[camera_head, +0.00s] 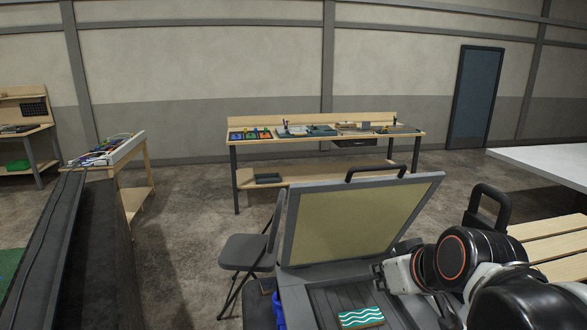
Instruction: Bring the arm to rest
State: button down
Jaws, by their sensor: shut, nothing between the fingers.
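My arm reaches in from the lower right, with black and white links and an orange ring on one joint. My gripper (381,270) appears at the left end of the arm, small and partly hidden by the links, shut and empty. It is in front of the lower right part of the raised lid (350,222) of a grey case. I cannot tell whether it touches the lid. A green block with white wavy stripes (361,317) lies in the case, below and left of the gripper, apart from it.
A grey folding chair (247,250) stands left of the case. A workbench (300,133) with coloured trays stands by the back wall. A slatted wooden surface (545,240) and a white tabletop (550,160) are at right. Open floor lies between chair and bench.

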jog(key=s+d+f+m+g+h+b, duration=0.1)
jog(key=s+f+b, duration=0.4)
jog(key=f, duration=0.4)
jog(key=s+d+f+m+g+h+b, duration=0.1)
jog(key=s+f+b, duration=0.3)
jog(key=f, duration=0.5)
jog(key=shift+s+d+m+b, duration=0.4)
jog(key=shift+s+d, duration=0.2)
jog(key=shift+s, duration=0.35)
